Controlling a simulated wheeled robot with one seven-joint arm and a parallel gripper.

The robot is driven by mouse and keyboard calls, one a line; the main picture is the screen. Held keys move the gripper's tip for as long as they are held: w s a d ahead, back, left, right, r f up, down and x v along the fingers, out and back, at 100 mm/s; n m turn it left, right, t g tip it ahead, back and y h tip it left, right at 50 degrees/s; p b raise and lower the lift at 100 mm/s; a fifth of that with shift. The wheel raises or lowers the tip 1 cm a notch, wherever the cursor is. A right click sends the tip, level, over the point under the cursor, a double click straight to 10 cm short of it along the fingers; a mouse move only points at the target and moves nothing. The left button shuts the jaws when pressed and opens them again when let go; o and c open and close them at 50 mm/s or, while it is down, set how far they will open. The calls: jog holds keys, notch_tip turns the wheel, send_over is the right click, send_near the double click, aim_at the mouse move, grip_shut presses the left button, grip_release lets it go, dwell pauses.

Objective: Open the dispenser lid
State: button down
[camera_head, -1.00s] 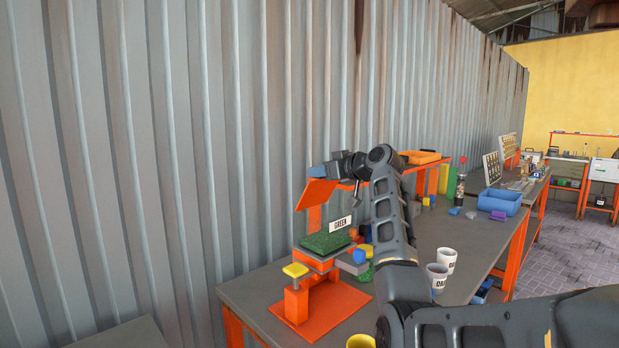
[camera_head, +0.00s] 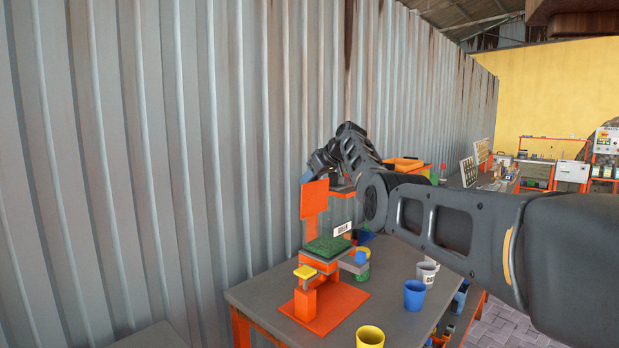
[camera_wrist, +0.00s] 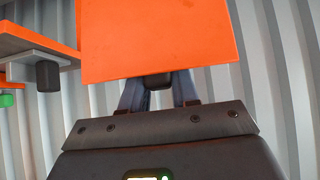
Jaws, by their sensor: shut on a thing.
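The dispenser (camera_head: 322,302) is an orange stand on the grey table, with green granules (camera_head: 328,245) in its open top and a label at the back. Its lid (camera_head: 314,198), a flat orange panel, stands raised and close to upright above the granules. My gripper (camera_head: 306,178) is behind the lid's upper part, mostly hidden in the head view. In the wrist view the lid (camera_wrist: 160,40) covers the fingertips. The gripper's two fingers (camera_wrist: 158,92) reach up behind it on either side of a small dark knob (camera_wrist: 155,85), shut on the lid.
A yellow button-like block (camera_head: 304,272) sits at the dispenser's front left. A blue cup (camera_head: 414,294), a yellow cup (camera_head: 369,337) and a white cup (camera_head: 426,273) stand to the right. The corrugated wall (camera_head: 200,160) is close behind. An orange shelf (camera_wrist: 35,45) shows at left in the wrist view.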

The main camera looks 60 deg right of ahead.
jog(key=shift+w+f+g, duration=0.15)
jog(key=shift+f+g, duration=0.25)
jog(key=shift+f, duration=0.4)
jog(key=c, duration=1.1)
grip_release()
jog(key=shift+c, duration=0.2)
jog(key=shift+o, duration=1.1)
jog(key=shift+w+r, duration=0.1)
jog(key=shift+r, duration=0.3)
jog(key=b+v, duration=0.2)
jog(key=v, duration=0.5)
jog(key=shift+s, duration=0.35)
jog(key=shift+r, duration=0.1)
